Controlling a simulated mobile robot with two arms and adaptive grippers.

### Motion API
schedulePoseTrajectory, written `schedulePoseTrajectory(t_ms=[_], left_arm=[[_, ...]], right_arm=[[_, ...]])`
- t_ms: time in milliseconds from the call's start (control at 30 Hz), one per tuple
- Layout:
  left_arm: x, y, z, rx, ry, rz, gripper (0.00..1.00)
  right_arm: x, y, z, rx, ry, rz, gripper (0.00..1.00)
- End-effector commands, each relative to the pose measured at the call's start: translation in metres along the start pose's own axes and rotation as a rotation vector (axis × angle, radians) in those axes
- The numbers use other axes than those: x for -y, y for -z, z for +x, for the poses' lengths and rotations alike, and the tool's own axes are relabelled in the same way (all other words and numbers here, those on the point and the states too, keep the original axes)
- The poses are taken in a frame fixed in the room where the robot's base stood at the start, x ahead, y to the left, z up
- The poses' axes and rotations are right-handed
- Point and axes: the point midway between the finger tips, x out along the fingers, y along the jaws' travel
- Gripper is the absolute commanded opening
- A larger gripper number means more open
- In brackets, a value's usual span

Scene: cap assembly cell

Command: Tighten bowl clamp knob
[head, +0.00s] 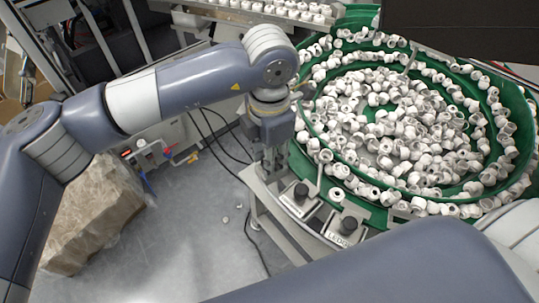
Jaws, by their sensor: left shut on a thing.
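The green feeder bowl (318,143) is full of white caps and fills the right half of the head view. My left gripper (270,172) points down at the bowl's left side, beside the outer wall. It is shut on what appears to be the bowl clamp knob, which the fingers and gripper body hide. I cannot tell how far the knob is turned. My right gripper is out of the picture.
Two black knobs (301,192) (348,225) sit on labelled plates on the stand in front of the bowl. A metal rod (320,168) rises near the gripper. A wrapped block (95,220) and loose cables lie on the floor at left. A tray of caps (255,8) is behind.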

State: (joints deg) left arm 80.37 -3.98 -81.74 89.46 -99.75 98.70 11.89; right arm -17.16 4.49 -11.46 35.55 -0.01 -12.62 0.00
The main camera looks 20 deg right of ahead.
Motion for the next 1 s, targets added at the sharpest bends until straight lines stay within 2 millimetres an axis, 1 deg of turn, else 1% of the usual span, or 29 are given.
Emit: schedulePoseTrajectory(t_ms=[33,267,500,700,1000], left_arm=[[0.000,-0.001,0.003,0.002,-0.002,0.017,0.05],[0.000,-0.001,0.007,0.001,-0.005,0.160,0.05],[0.000,-0.001,0.007,0.002,-0.005,0.380,0.05],[0.000,-0.001,0.005,0.001,-0.004,0.570,0.05],[0.001,-0.001,0.003,0.002,-0.003,0.854,0.04]], right_arm=[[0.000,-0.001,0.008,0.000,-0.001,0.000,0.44],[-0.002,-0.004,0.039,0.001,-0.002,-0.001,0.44],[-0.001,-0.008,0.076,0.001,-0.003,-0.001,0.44],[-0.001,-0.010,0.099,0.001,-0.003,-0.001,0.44],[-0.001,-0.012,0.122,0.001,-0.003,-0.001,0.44]])
